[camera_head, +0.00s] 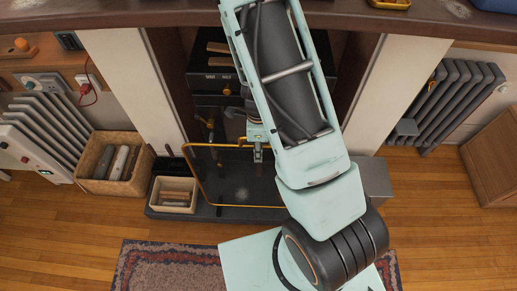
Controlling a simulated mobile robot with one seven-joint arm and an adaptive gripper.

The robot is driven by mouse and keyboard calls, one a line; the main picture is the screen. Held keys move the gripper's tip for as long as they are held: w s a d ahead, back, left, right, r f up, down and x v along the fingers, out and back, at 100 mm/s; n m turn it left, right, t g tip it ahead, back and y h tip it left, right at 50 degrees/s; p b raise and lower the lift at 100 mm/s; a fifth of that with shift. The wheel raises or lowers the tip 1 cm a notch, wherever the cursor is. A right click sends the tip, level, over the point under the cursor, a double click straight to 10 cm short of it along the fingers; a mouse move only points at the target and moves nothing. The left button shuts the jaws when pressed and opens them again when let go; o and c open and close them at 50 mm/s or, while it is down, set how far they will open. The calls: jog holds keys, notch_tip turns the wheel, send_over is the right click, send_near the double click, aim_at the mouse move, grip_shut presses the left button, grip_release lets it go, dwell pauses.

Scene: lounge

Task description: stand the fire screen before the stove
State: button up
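The fire screen (237,182) is a dark see-through panel with a thin gold frame. It is roughly upright, over the dark hearth slab (222,213) and in front of the stove. I cannot tell whether its lower edge touches the slab. The dark stove (213,84) stands in the fireplace opening, partly hidden by my arm. My gripper (258,156) points down at the screen's top edge, its fingers close together over the gold rail, and appears shut on it. My arm hides the screen's right side.
A small box (174,194) stands on the slab left of the screen, with a wooden crate of logs (115,163) beyond. A grey block (375,178) is at the slab's right. The mantel (170,17) overhangs above. A patterned rug (165,265) lies in front; wood floor is clear either side.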

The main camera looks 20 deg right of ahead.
notch_tip(320, 180, up, 8)
jog(key=shift+f+p, duration=0.1)
jog(key=shift+p, duration=1.15)
jog(key=shift+w, duration=0.1)
